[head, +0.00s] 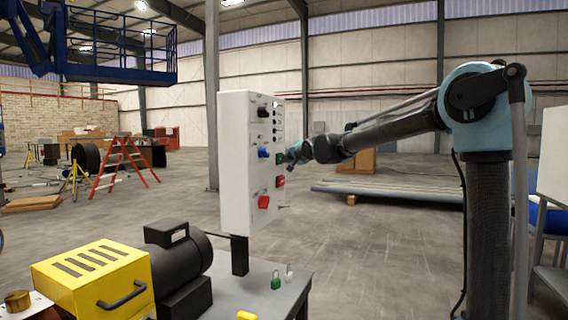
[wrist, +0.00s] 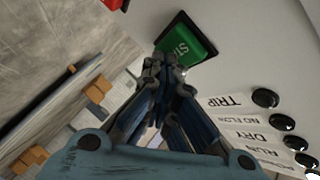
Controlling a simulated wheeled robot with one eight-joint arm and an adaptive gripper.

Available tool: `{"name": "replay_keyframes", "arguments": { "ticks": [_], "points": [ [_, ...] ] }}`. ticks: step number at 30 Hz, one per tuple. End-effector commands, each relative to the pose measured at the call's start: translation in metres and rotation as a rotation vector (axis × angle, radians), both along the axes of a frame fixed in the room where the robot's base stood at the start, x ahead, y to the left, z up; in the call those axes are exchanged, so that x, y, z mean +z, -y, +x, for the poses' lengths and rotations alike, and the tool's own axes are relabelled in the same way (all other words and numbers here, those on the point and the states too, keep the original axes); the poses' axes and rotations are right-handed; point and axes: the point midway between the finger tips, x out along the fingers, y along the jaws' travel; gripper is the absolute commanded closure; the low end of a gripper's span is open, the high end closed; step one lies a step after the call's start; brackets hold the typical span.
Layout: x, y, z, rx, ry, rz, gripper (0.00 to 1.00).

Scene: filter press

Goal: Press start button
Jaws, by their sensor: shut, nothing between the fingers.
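The control box (head: 236,165) is pale grey and stands upright on a post at the table's edge. Its green button (head: 280,158) is on the panel face. In the wrist view the green button (wrist: 188,44) shows a partly covered label beginning "ST", in a dark frame. My gripper (wrist: 165,68) is shut and empty, with its fingertips right at the button's near edge. I cannot tell whether they touch it. In the head view my gripper (head: 293,154) is close in front of the panel, level with the green button.
A red button (head: 280,181) sits below the green one. Dark indicators (wrist: 265,98) with labels such as TRIP and DRY lie beside the button. The floor (head: 390,230) is open.

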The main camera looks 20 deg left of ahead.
Motion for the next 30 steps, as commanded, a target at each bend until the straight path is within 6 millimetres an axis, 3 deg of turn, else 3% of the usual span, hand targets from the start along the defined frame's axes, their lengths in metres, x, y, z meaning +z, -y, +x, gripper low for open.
{"name": "replay_keyframes", "arguments": {
  "ticks": [17, 30],
  "points": [
    [0.000, -0.003, 0.000, 0.000, 0.000, 0.000, 1.00],
    [0.000, 0.014, -0.001, 0.000, -0.001, 0.001, 1.00]
  ]
}}
